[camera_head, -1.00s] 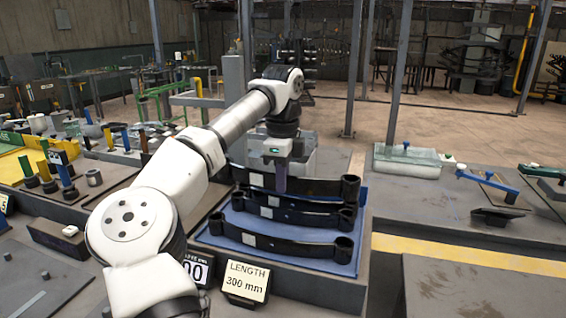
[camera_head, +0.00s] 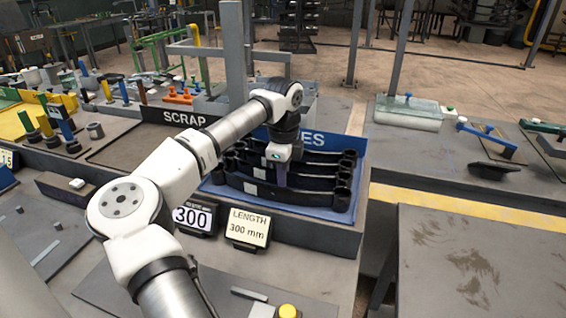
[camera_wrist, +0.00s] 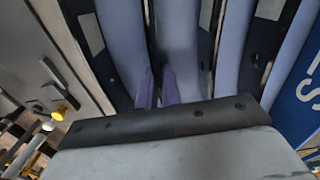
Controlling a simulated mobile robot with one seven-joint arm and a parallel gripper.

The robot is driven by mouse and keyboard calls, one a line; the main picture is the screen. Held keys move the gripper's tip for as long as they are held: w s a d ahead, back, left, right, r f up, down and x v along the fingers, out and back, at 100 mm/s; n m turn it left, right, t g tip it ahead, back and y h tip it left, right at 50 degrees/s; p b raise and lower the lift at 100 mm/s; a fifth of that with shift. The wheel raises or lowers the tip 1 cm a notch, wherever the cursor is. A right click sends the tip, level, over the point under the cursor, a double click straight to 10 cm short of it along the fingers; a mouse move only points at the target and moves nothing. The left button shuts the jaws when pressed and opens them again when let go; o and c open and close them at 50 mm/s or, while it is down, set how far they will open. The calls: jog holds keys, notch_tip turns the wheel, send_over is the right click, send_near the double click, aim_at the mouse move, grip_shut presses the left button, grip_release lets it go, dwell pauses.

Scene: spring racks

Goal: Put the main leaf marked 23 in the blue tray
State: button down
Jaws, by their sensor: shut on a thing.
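Several black curved leaves with round eyes lie side by side in the blue tray (camera_head: 318,212). The front leaf (camera_head: 310,198) has a pale label. My gripper (camera_head: 281,180) is down among the leaves, its purple fingers closed on a black leaf. In the wrist view the two fingers (camera_wrist: 158,88) reach down between the leaves, close together. Pale labels show on neighbouring leaf faces (camera_wrist: 90,34), but no number is legible. I cannot tell which leaf carries 23, nor exactly which leaf is pinched.
A blue sign ending in "ES" (camera_head: 340,146) stands behind the tray. A "SCRAP" sign (camera_head: 188,118) stands left. A "300" display (camera_head: 193,218) and a "LENGTH 300 mm" sign (camera_head: 247,227) are in front. A grey post (camera_head: 234,55) rises behind my arm. The right-hand table (camera_head: 475,260) is clear.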

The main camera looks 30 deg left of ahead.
jog(key=shift+r, duration=0.1)
jog(key=c, duration=1.6)
grip_release()
notch_tip(320, 180, up, 12)
jog(key=shift+b, duration=1)
